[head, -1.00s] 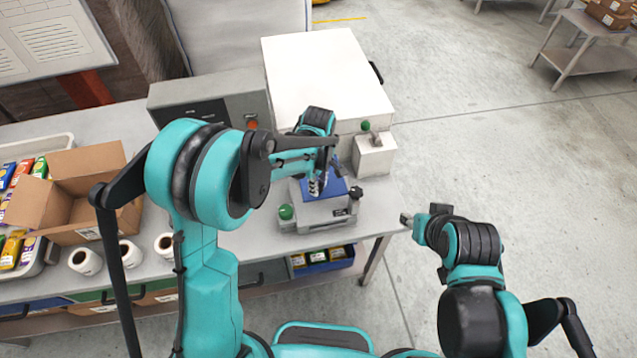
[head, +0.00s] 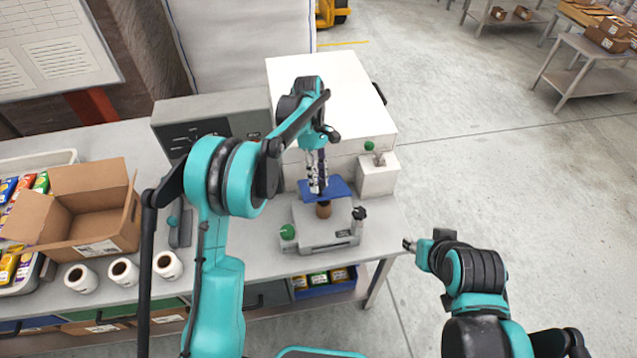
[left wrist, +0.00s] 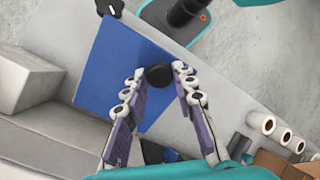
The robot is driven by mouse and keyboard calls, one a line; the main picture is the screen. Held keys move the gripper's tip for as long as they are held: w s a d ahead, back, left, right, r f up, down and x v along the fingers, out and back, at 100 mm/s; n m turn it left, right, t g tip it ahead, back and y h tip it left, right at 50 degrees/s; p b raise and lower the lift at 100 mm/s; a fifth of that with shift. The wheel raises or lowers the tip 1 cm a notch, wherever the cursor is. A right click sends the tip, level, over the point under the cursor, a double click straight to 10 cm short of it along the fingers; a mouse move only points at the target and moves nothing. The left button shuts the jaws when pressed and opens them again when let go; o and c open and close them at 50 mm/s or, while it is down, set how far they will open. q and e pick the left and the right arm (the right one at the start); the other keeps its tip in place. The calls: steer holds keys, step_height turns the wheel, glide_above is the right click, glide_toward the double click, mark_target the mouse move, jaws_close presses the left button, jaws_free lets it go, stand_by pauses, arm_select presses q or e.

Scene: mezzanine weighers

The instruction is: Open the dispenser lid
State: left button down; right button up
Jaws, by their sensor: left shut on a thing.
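The dispenser (head: 318,233) is a grey box on the bench, with a green knob at its left and a black knob at its right. Its blue lid (head: 340,188) stands raised at the back, and a brown round part (head: 323,209) shows in front of it. The blue lid (left wrist: 112,75) fills the middle of the left wrist view, with a black knob (left wrist: 159,76) on it. My left gripper (head: 319,188) is at the lid, its fingers (left wrist: 157,72) shut on that knob. My right gripper (head: 408,245) hangs right of the bench, away from the dispenser; its jaws are too small to read.
A white box machine (head: 325,95) stands behind the dispenser, with a small block (head: 377,178) carrying a green knob at right. A grey control box (head: 210,118), an open carton (head: 85,215) and white rolls (head: 124,271) are left.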

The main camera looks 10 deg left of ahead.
arm_select(q)
steer(key=c, duration=1.2)
jaws_free()
steer(key=v, duration=1.2)
